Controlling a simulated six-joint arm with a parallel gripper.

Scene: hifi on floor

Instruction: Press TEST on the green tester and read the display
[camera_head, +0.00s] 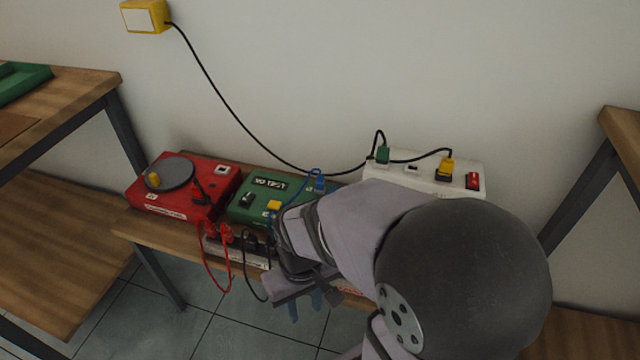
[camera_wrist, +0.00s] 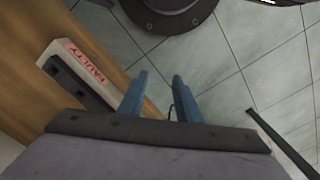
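The green tester (camera_head: 247,211) sits on a low wooden bench, between a red unit and a white power strip. Its display (camera_head: 270,182) appears to read "NO TEST", in small letters. A yellow button (camera_head: 273,205) shows on its top beside a blue plug (camera_head: 319,184); I cannot read a label on the button. My arm covers the tester's right front part. My gripper (camera_head: 305,303) is low in front of the bench, pointing down and apart from the tester. In the wrist view, my gripper (camera_wrist: 158,95) has its two blue fingers apart with nothing between them.
The red unit (camera_head: 218,178) with a grey disc stands left. A white power strip (camera_head: 410,180) with a red switch is behind my arm. A socket block labelled FAULTY (camera_wrist: 75,75) lies on the wood. Red and black leads hang in front. A yellow wall box (camera_head: 146,16) feeds a cable.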

